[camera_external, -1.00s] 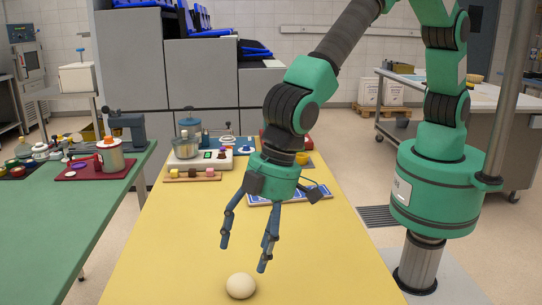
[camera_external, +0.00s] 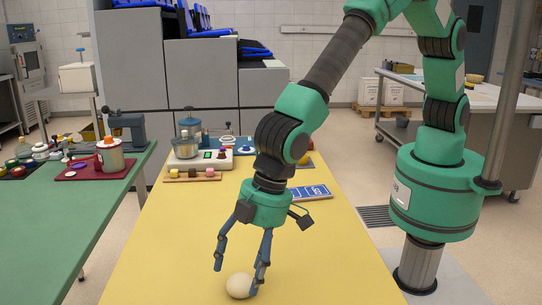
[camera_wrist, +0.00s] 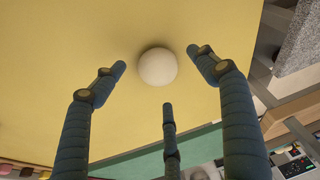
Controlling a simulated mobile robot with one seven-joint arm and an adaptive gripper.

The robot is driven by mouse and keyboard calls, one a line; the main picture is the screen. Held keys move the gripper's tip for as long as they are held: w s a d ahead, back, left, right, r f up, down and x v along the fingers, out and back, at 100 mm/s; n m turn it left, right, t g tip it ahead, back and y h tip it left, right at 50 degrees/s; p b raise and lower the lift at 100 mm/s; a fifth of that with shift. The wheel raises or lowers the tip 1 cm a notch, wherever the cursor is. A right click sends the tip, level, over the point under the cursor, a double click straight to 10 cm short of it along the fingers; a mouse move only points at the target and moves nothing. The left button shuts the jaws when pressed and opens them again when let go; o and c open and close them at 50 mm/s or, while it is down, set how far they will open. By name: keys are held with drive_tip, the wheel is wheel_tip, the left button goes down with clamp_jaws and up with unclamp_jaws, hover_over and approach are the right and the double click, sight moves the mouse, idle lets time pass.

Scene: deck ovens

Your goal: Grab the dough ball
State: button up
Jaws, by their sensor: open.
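A pale, round dough ball (camera_external: 238,286) lies on the yellow table near its front edge in the external view. In the wrist view the dough ball (camera_wrist: 157,67) sits just beyond the fingertips, between the two outer fingers. My gripper (camera_external: 240,268) has blue fingers that are spread and point down at the ball. One finger passes in front of the ball's right side in the external view. In the wrist view my gripper (camera_wrist: 160,62) is open and empty, with a gap around the ball. Whether any finger touches it I cannot tell.
The yellow table (camera_external: 165,262) is clear around the ball. A blue and white tray (camera_external: 312,192) lies behind the arm. A green table (camera_external: 60,225) is on the left.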

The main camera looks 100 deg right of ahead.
drive_tip(key=shift+x, duration=1.05)
drive_tip(key=c, duration=1.1)
